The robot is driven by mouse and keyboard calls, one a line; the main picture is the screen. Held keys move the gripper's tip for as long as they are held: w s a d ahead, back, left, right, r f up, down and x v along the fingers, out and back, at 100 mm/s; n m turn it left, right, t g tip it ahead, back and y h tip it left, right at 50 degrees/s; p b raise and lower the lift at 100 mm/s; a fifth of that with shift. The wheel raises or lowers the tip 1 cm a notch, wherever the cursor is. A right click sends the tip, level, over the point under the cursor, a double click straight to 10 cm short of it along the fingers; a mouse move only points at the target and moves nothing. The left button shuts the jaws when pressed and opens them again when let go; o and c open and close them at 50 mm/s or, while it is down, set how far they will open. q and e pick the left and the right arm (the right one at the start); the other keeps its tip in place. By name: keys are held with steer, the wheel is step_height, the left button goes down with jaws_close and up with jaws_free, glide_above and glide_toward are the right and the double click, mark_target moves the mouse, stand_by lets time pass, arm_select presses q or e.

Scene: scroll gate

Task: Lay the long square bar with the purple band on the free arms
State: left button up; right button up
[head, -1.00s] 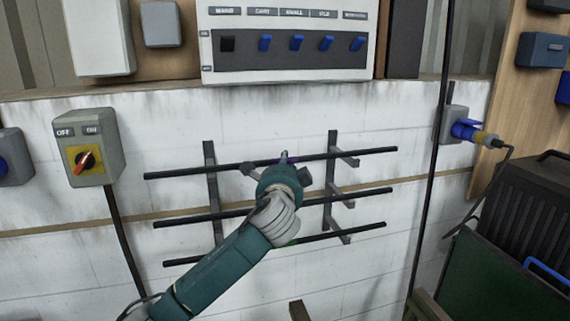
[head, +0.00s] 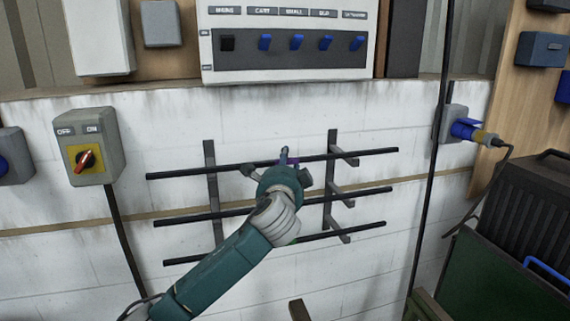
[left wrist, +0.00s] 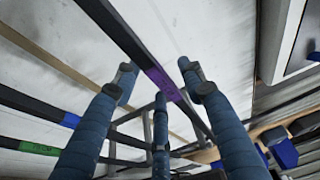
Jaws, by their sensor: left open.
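The long square bar with the purple band (head: 200,170) spans both uprights of the wall rack at its top arms (head: 345,156). It looks to be lying on them, though contact at the left upright is hard to tell. Its purple band (left wrist: 160,82) shows between my fingers in the left wrist view. My left gripper (head: 278,160) is open at the bar's middle, with its fingers spread on both sides of the band. In the left wrist view the fingers (left wrist: 158,88) stand apart from the bar. My right gripper is not in view.
Two more dark bars lie below, a middle one (head: 360,194) with a blue band (left wrist: 70,120) and a lower one (head: 355,230) with a green band (left wrist: 38,148). A switch box (head: 95,150) is left of the rack. A vertical cable (head: 428,190) runs to its right.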

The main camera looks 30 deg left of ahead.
arm_select(q)
steer(key=shift+r, duration=0.1)
steer(key=shift+s+d, duration=0.1)
steer(key=shift+s+d+p, duration=0.45)
steer(key=shift+s+d, duration=0.5)
steer(key=shift+d, duration=0.2)
steer(key=s+d+p, duration=0.2)
steer(key=s+d, duration=0.4)
steer(key=d, duration=0.1)
steer(key=shift+s+d, duration=0.2)
steer(key=shift+s, duration=0.05)
stand_by(0.5)
